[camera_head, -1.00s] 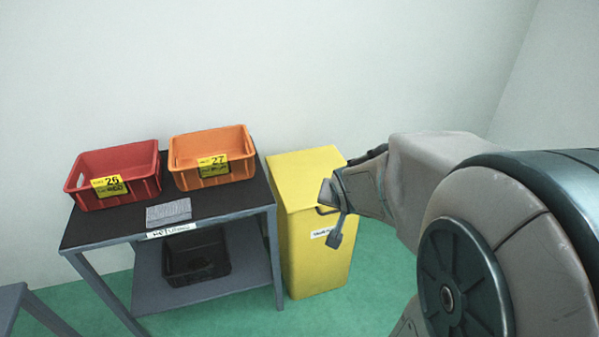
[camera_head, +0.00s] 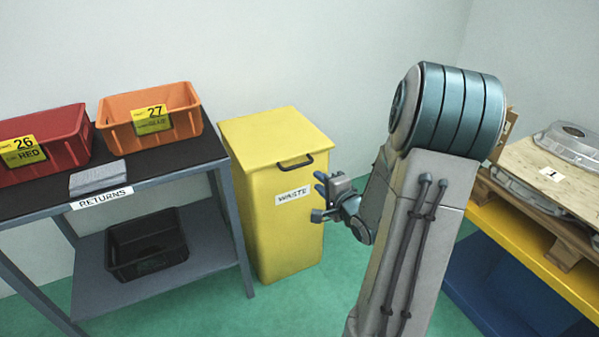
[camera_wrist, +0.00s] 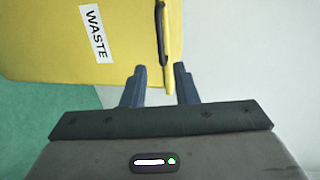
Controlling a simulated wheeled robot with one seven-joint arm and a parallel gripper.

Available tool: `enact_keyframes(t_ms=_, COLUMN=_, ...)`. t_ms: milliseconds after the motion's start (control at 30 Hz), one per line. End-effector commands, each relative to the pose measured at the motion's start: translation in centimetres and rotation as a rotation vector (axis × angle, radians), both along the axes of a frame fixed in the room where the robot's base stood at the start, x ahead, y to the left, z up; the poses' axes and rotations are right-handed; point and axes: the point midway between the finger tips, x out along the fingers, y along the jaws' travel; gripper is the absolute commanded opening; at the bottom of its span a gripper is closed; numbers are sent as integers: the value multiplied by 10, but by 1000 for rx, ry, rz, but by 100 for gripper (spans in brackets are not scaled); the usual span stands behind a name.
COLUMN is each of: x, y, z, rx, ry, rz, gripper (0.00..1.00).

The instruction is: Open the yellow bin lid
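The yellow bin (camera_head: 262,215) stands on the floor beside the table, with a WASTE label on its front. Its yellow lid (camera_head: 275,135) lies flat and closed, with a dark handle (camera_head: 296,162) at its front edge. My gripper (camera_head: 322,198) is in front of the bin's right side, lower than the handle and apart from it in the head view. In the wrist view my gripper (camera_wrist: 160,80) is open and empty, its two fingers pointing toward the bin (camera_wrist: 40,45). The handle (camera_wrist: 161,30) and lid edge (camera_wrist: 174,40) lie ahead of the gap between the fingers.
A RETURNS table (camera_head: 165,160) at the left carries a red bin (camera_head: 45,150), an orange bin (camera_head: 180,125) and a grey pad (camera_head: 98,178). A black bin (camera_head: 148,245) sits on its lower shelf. A yellow-and-blue rack (camera_head: 540,260) with castings stands at the right.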

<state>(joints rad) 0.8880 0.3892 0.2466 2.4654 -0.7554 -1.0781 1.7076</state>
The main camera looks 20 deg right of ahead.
Motion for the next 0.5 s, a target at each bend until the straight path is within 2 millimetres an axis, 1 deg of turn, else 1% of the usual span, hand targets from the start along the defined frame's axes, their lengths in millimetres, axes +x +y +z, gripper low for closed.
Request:
enact_keyframes(t_ms=167, x=30, y=2, z=-9, rx=-2, ry=-1, rz=3, gripper=26)
enact_keyframes(t_ms=300, x=61, y=3, z=-16, rx=-3, ry=-2, rz=4, gripper=26)
enact_keyframes(t_ms=500, x=99, y=4, z=-24, rx=-3, ry=0, rz=2, gripper=26)
